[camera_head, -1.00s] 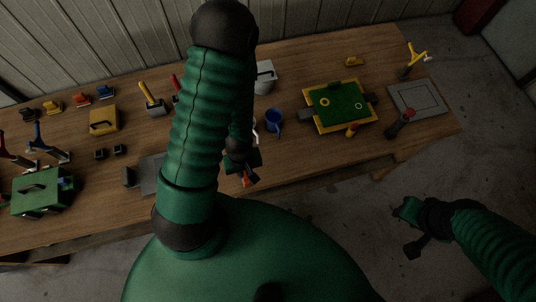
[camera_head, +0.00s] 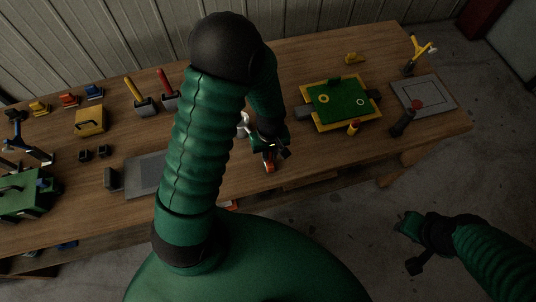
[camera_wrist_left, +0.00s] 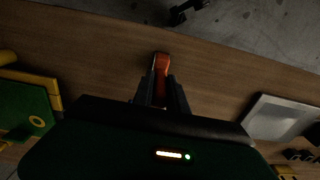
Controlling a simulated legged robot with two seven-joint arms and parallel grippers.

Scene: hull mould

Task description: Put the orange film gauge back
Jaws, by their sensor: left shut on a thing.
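My left gripper (camera_head: 268,149) is shut on a small orange piece, the orange film gauge (camera_head: 268,166), over the front part of the bench. In the left wrist view the gauge (camera_wrist_left: 161,65) sticks out beyond the two dark fingers (camera_wrist_left: 160,88), bare wood around it. Whether it touches the wood I cannot tell. An orange-red block (camera_head: 69,100) sits in the row of coloured pieces at the back left. My right gripper (camera_head: 414,243) hangs over the floor off the bench's front right; its fingers are too dark to read.
The green mould with yellow edging (camera_head: 338,104) lies right of my left gripper, a grey plate (camera_head: 423,95) beyond it. A grey board (camera_head: 145,175) and a green toolbox (camera_head: 25,195) lie left. Bare bench (camera_head: 225,175) shows around my left gripper.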

